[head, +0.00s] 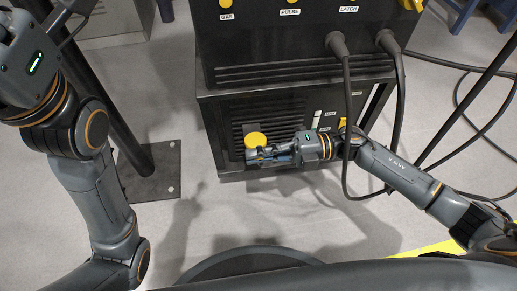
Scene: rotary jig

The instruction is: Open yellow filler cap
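The yellow filler cap (255,140) is a round disc low on the front of the black machine (215,105), beside a vented panel. My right gripper (256,156) comes in from the right and its fingertips are at the lower edge of the cap. From this view I cannot tell whether the fingers touch the cap or how far they are apart. My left arm is raised at the left, and its gripper is outside the picture.
Two thick black cables (346,110) hang from the machine's upper unit (290,45) and pass close to my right arm. A dark post on a floor plate (155,172) stands at the left. Loose cables lie on the floor at right. Clear floor lies below the machine.

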